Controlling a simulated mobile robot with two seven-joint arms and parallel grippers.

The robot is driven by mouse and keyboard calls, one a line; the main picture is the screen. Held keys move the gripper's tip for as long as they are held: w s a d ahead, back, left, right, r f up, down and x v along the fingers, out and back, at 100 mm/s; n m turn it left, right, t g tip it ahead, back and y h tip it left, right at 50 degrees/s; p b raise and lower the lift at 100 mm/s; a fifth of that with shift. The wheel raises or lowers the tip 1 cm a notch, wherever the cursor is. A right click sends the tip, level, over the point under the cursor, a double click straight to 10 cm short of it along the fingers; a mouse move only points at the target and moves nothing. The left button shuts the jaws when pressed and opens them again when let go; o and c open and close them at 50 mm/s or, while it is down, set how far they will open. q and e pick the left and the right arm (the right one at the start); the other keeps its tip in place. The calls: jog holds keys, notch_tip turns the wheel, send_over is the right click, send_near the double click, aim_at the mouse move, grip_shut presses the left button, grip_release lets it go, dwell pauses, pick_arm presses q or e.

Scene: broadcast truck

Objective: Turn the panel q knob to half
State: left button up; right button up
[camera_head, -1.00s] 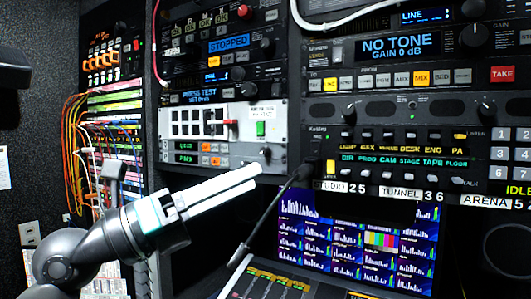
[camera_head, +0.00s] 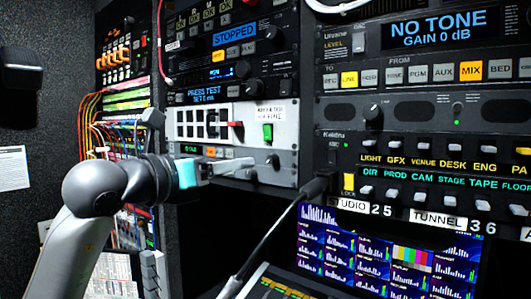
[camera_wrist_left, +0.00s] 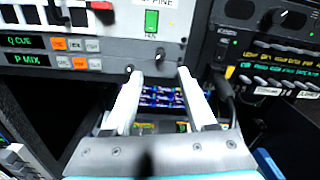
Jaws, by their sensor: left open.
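A small dark knob (camera_head: 272,161) sits at the lower right of the pale grey panel (camera_head: 228,115). The knob also shows in the left wrist view (camera_wrist_left: 160,57), just beyond my fingertips. I cannot read the knob's own label or setting. My left gripper (camera_head: 248,172) is in front of the panel's lower edge, below and left of the knob. In the left wrist view its two white fingers (camera_wrist_left: 160,74) are apart with nothing between them. My right gripper is not in view.
A black cable plug (camera_head: 315,187) sticks out right of the gripper, its cable running down past a lit screen (camera_head: 345,250). A green button (camera_head: 268,133) and red lever (camera_head: 235,126) are above. Patch cables (camera_head: 90,120) hang at left.

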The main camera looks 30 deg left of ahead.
aim_at(269, 158)
pick_arm(q)
jog(key=w+p, duration=0.1)
jog(key=w, duration=0.2)
jog(key=w+p, duration=0.1)
jog(key=w, duration=0.2)
jog(key=w+d+p, duration=0.1)
jog(key=w, duration=0.2)
jog(key=shift+r+p, duration=0.1)
jog(key=shift+p, duration=0.3)
jog(key=shift+w, duration=0.5)
grip_shut()
